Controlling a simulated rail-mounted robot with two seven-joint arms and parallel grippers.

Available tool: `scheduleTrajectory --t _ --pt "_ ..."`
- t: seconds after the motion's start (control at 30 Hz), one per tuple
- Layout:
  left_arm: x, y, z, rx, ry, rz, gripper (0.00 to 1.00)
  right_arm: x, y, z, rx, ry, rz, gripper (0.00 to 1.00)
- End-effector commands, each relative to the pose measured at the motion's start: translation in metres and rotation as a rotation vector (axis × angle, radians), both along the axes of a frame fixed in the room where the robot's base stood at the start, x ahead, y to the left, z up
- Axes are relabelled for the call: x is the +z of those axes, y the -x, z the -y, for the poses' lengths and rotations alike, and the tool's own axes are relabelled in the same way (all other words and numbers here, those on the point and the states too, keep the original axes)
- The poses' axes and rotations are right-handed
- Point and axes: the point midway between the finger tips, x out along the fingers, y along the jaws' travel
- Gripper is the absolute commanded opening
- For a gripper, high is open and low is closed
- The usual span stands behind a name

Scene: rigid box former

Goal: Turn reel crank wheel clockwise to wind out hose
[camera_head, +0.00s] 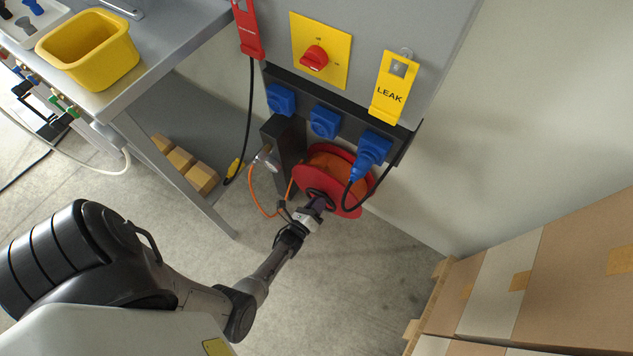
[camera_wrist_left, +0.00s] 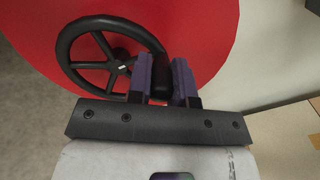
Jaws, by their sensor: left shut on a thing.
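The hose reel is a red drum (camera_head: 352,197) with orange hose (camera_head: 325,161) wound on it, low under the grey cabinet. An orange hose length hangs to the left of the drum. The black spoked crank wheel (camera_wrist_left: 72,54) is in front of the red reel face (camera_wrist_left: 205,30) in the left wrist view. My left gripper (camera_head: 318,204) reaches the wheel from below. In the left wrist view its purple fingers (camera_wrist_left: 162,80) are shut on the black crank handle at the wheel's lower right. In the head view the arm hides part of the wheel. My right gripper is not in view.
Blue sockets (camera_head: 324,122) line the cabinet's lower edge, one with a plug and black cable. A workbench with a yellow bin (camera_head: 90,48) stands left. Stacked cartons (camera_head: 500,290) stand at right. The floor between is clear.

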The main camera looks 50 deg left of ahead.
Motion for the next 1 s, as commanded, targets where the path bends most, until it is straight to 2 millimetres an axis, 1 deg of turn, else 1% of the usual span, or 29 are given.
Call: scheduleTrajectory --t 0.3,0.33,0.57,0.87,1.0 --pt "-0.0006 0.0002 0.0003 0.0 0.0 -0.001 0.0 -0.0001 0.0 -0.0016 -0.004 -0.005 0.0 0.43" --pt "-0.0007 0.0002 0.0002 0.0 0.0 -0.001 0.23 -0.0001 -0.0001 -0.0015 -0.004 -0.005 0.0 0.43" --pt "-0.0006 0.0002 0.0002 0.0 0.001 -0.001 0.45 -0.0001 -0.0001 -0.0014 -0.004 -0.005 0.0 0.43" --pt "0.0001 0.0004 -0.0008 0.0 0.011 0.002 0.46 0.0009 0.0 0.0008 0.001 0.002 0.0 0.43" --pt "0.0017 0.0018 -0.0049 -0.001 0.08 0.021 0.46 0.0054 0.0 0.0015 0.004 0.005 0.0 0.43"
